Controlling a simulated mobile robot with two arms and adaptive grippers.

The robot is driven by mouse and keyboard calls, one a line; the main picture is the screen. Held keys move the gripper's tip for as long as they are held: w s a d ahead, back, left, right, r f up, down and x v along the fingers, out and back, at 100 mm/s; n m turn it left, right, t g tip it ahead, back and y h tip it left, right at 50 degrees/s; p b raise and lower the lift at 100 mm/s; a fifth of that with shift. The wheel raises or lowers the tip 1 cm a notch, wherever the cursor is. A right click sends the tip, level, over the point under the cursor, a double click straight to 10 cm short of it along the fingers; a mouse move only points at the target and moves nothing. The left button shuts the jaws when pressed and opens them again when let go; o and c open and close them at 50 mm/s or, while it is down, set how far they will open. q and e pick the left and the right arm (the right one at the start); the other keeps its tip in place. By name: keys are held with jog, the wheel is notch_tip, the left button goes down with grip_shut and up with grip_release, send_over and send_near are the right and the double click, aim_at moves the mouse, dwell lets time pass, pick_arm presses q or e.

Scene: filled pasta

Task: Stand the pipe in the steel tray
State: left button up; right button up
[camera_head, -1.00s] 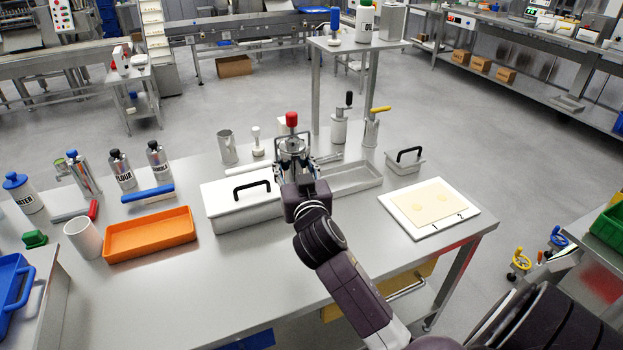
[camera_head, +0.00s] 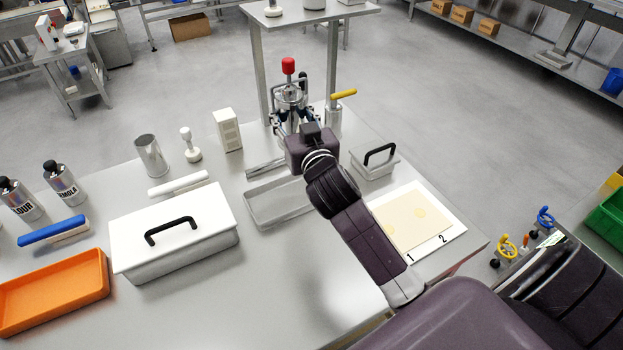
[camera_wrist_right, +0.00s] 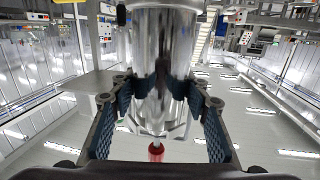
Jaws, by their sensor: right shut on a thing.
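My right gripper (camera_head: 290,118) is shut on a shiny steel cylinder with a red knob (camera_head: 288,66). I take this cylinder for the pipe but cannot be sure. It is upright, red end up, behind the tray. In the right wrist view the cylinder (camera_wrist_right: 165,60) is between the two finger pads, with red showing at its far end. The shallow steel tray (camera_head: 280,221) lies empty on the table, in front and left of the gripper. My arm covers its right end. My left gripper is not in view.
A white lidded box (camera_head: 205,247) stands left of the tray. A small lidded steel box (camera_head: 375,168) and a numbered board (camera_head: 450,236) are to the right. A yellow-handled device (camera_head: 335,118), a white box (camera_head: 228,130) and a steel cup (camera_head: 152,158) stand behind.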

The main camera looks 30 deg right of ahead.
jog(key=shift+f, duration=0.3)
notch_tip(320, 180, down, 6)
jog(key=shift+s+a+r+b, duration=0.1)
jog(key=shift+s+b, duration=0.05)
jog(key=shift+b, duration=0.15)
notch_tip(320, 180, down, 12)
jog(key=b, duration=0.3)
jog(key=shift+f, duration=0.45)
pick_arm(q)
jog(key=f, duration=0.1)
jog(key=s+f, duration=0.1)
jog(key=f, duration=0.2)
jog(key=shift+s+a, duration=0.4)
